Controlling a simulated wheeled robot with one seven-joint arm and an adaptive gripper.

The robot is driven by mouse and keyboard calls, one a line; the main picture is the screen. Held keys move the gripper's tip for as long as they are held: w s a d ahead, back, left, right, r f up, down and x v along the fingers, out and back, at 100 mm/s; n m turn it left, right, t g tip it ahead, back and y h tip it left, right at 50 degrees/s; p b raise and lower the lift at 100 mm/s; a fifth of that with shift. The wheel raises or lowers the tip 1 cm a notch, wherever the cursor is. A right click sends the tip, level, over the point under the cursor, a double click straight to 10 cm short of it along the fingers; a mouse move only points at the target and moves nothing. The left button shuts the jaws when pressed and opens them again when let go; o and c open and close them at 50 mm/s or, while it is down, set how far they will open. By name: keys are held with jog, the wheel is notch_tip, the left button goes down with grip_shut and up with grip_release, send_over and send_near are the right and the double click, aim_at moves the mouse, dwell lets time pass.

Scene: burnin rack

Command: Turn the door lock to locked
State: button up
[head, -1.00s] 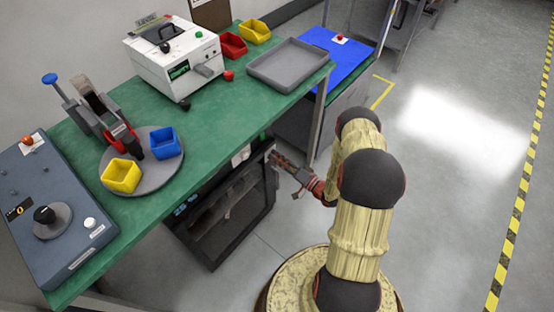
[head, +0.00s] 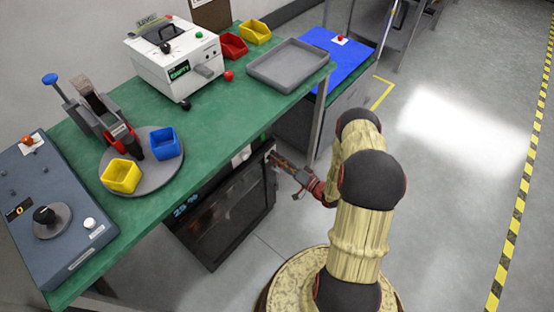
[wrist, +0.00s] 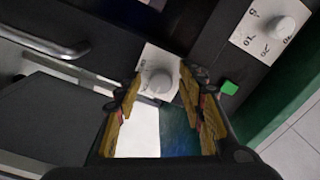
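A white round knob (wrist: 158,84) on a pale plate shows straight ahead in the wrist view, on the dark front of the cabinet. I take it for the door lock, but its marks are hidden or too small to read. My gripper (wrist: 160,76) is open, with one finger on each side of the knob. Narrow gaps seem to remain, and contact cannot be made out. In the head view my gripper (head: 274,158) is at the upper right edge of the dark cabinet door (head: 232,208), under the green bench. The knob cannot be made out there.
A bar handle (wrist: 48,42) is at the left. The green bench (head: 225,135) overhangs the cabinet. Floor to the right is clear.

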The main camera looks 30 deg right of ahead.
jog(key=v, duration=1.2)
jog(key=shift+f, duration=0.1)
dwell(0.5)
